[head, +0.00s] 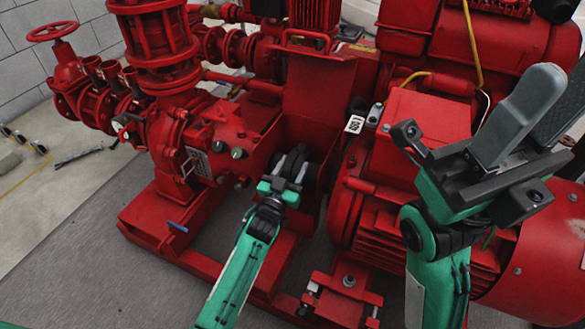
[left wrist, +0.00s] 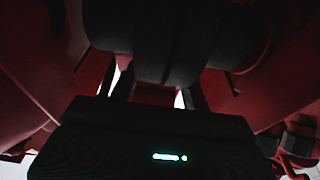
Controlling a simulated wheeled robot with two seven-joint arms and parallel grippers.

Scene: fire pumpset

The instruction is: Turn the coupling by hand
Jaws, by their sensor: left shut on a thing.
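The coupling (head: 308,170) is a dark rounded part between the red pump and the red motor, under a raised red guard. My left gripper (head: 290,166) reaches up to it from below and is shut on it. In the left wrist view the dark coupling (left wrist: 165,45) fills the top, just beyond the black gripper body (left wrist: 150,140). Its lower side is in deep shadow, and the finger contact is hard to make out. My right gripper (head: 552,100) is raised at the right, apart from the coupling, with its grey fingers open and nothing seen between them.
The red pump (head: 215,140) stands left of the coupling and the red motor (head: 400,215) right of it. The raised guard (head: 318,95) and red base frame (head: 160,225) close in the space around my left gripper. Grey floor (head: 80,260) is clear at lower left.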

